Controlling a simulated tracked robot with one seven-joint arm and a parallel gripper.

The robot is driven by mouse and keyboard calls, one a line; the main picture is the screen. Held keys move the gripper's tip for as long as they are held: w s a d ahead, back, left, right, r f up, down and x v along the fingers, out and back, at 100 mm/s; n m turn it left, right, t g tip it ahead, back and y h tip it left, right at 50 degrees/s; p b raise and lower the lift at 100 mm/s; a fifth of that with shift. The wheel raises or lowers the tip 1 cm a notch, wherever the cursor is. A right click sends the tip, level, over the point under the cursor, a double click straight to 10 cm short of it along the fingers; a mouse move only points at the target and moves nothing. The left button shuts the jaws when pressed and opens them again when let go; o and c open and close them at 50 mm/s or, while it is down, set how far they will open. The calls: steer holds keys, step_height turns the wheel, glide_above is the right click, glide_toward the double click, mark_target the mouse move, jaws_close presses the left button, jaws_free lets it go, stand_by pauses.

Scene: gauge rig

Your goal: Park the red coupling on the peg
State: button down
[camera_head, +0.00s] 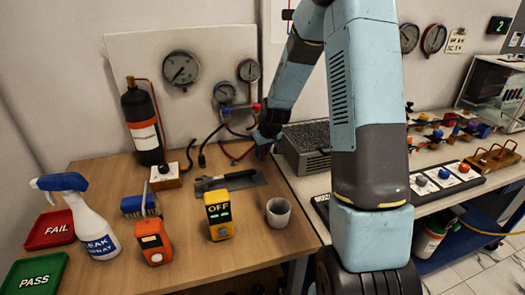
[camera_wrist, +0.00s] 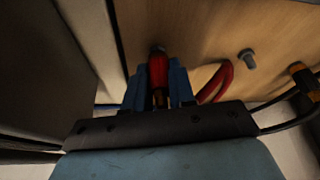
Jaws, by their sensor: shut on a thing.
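My gripper (camera_wrist: 160,84) has its blue fingers closed on the red coupling (camera_wrist: 158,69) in the wrist view. The coupling lies lengthwise between the fingers, with a dark tip beyond them. A red hose (camera_wrist: 219,84) curves beside the right finger. A short grey peg (camera_wrist: 247,58) stands out from the wooden surface to the right of the coupling, clear of it. In the head view my gripper (camera_head: 263,138) is at the back right of the wooden bench, beside the grey vented box. The coupling is hard to make out there, and I cannot pick out the peg.
The grey vented box (camera_head: 307,146) stands close to the right of my gripper. A black-and-orange fitting (camera_wrist: 302,76) with a dark hose is right of the peg.

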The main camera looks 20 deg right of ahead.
steer(key=shift+f, duration=0.15)
stand_by(0.3)
steer(key=c, duration=0.5)
jaws_free()
steer(key=shift+c, duration=0.2)
steer(key=v, duration=1.3)
steer(key=shift+s+r, duration=0.15)
steer(key=shift+r, duration=0.15)
